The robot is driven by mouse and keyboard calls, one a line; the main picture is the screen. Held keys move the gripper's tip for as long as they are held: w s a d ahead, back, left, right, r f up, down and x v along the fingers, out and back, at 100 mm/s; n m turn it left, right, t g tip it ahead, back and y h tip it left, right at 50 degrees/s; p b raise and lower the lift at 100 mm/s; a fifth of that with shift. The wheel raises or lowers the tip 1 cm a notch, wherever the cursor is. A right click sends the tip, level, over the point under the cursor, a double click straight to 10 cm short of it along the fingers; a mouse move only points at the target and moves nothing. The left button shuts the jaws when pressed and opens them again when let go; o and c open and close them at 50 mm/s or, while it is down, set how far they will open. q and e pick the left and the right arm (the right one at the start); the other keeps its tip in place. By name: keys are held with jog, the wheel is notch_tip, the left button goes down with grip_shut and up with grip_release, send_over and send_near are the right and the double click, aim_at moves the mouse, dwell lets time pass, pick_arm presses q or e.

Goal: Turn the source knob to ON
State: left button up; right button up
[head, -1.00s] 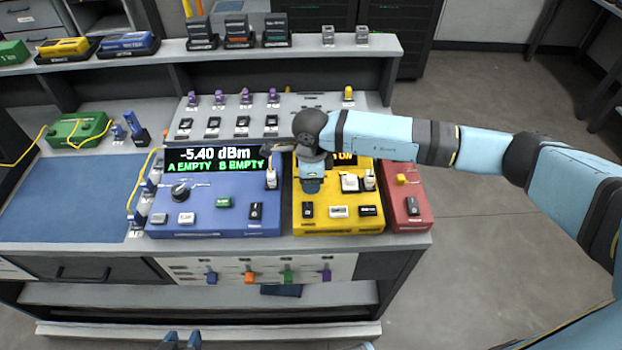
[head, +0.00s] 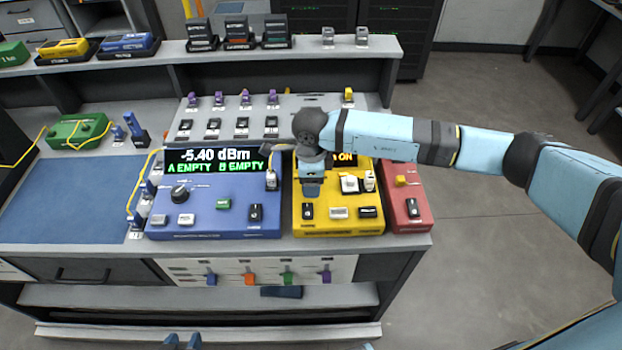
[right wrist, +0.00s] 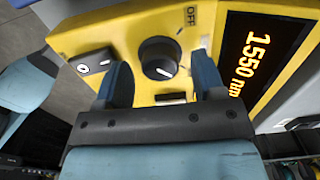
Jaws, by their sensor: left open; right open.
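The source is a yellow box (head: 340,226) in the middle of the bench, with a lit orange display reading "ON" at its visible end. In the right wrist view its black round knob (right wrist: 158,58) has a white pointer mark, and an "OFF" label is printed near it. The display there (right wrist: 262,62) reads "1550 nm". My right gripper (right wrist: 165,85) is open, with one finger on each side of the knob; contact cannot be told. In the head view my right gripper (head: 311,186) hides the knob. My left gripper (head: 183,342) is open and empty at the bottom edge.
A blue power meter (head: 215,222) showing -5.40 dBm stands left of the yellow box, and a red box (head: 406,212) stands close on its right. A grey panel with switches (head: 300,120) lies behind. A blue mat (head: 70,200) is clear at the left.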

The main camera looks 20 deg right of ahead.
notch_tip(320, 180, up, 13)
jog(key=shift+r, duration=0.2)
dwell(0.6)
